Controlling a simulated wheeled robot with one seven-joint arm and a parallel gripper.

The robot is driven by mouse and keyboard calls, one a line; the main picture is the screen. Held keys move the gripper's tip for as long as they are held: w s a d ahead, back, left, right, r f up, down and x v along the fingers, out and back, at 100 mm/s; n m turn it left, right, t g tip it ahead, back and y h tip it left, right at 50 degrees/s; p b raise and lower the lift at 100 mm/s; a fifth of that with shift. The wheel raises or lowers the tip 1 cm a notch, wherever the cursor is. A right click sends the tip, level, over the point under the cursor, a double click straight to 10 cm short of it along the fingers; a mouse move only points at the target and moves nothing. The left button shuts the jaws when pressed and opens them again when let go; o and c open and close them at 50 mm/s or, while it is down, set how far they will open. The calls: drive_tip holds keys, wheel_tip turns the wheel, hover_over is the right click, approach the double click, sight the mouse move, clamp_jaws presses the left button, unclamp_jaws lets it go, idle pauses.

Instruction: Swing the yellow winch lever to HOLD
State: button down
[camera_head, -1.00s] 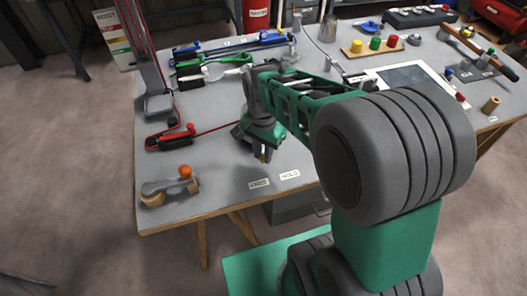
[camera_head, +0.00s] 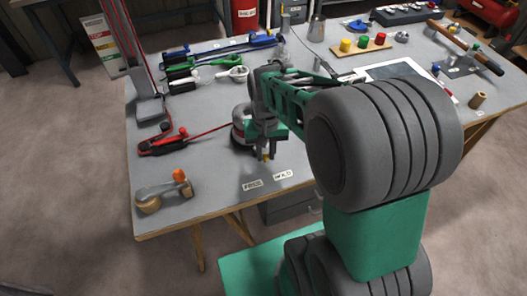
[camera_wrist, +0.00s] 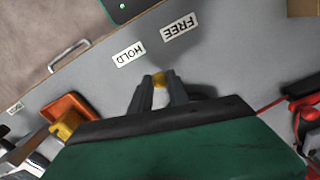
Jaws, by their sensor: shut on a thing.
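The yellow winch lever shows as a small yellow tip (camera_wrist: 160,77) between my gripper's fingertips (camera_wrist: 160,90) in the wrist view; its yellow also shows at the gripper's end in the head view (camera_head: 266,158). My gripper is shut on it. The tip points between the HOLD label (camera_wrist: 129,54) and the FREE label (camera_wrist: 180,34). In the head view, the FREE label (camera_head: 252,186) and HOLD label (camera_head: 282,175) lie near the bench's front edge. The dark winch drum (camera_head: 240,134) is partly hidden by my gripper and arm.
A red line runs left from the winch to a red clamp-like fitting (camera_head: 163,143) on the grey bench (camera_head: 215,160). Green and blue tools (camera_head: 205,60) lie behind. Bench around the labels is clear.

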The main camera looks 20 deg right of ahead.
drive_tip(key=shift+w+d+n, duration=0.25)
drive_tip(key=shift+d+n, duration=0.45)
drive_tip(key=shift+n, duration=0.7)
drive_tip(key=c, duration=1.3)
unclamp_jaws()
drive_tip(key=shift+w+r, duration=0.1)
drive_tip(key=shift+r, duration=0.35)
wheel_tip(320, 180, up, 7)
